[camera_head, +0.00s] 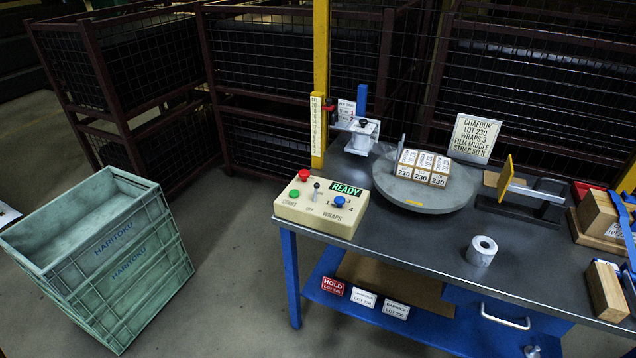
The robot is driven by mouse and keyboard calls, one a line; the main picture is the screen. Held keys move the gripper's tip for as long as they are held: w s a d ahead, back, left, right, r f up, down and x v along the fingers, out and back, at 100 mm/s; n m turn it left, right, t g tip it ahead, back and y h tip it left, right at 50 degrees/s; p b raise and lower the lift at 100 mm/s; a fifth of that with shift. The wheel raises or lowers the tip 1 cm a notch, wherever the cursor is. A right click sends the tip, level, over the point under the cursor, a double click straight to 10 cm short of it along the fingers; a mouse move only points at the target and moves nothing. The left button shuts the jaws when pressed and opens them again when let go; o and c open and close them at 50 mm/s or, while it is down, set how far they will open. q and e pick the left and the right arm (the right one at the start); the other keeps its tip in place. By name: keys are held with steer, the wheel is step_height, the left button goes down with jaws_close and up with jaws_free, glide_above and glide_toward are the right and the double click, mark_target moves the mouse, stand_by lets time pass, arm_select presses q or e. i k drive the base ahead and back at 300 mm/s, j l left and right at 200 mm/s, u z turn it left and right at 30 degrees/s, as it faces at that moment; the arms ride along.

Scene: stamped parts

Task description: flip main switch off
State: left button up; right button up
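A cream control box (322,220) sits on the left front corner of the dark table. Its green display (346,188) reads READY. A small toggle lever with a dark tip (316,190) stands near the middle of its top; the label by it is too small to read surely, and I cannot tell its position. A red button (303,175) and a green button (294,193) are left of the lever. A blue knob (339,201) with numbers and the label WRAPS is right of it.
A round grey turntable (423,197) carries several labelled boxes (421,168) behind the control box. A yellow mast (321,80) rises behind it. A tape roll (481,250) stands on the table. A green crate (125,260) is on the floor at left.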

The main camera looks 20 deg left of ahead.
mark_target(316, 185)
steer(key=i+l, duration=0.15)
steer(key=i, duration=0.2)
steer(key=i+l+u, duration=0.1)
steer(key=i, duration=0.3)
steer(key=l+u, duration=0.1)
steer(key=u, duration=1.5)
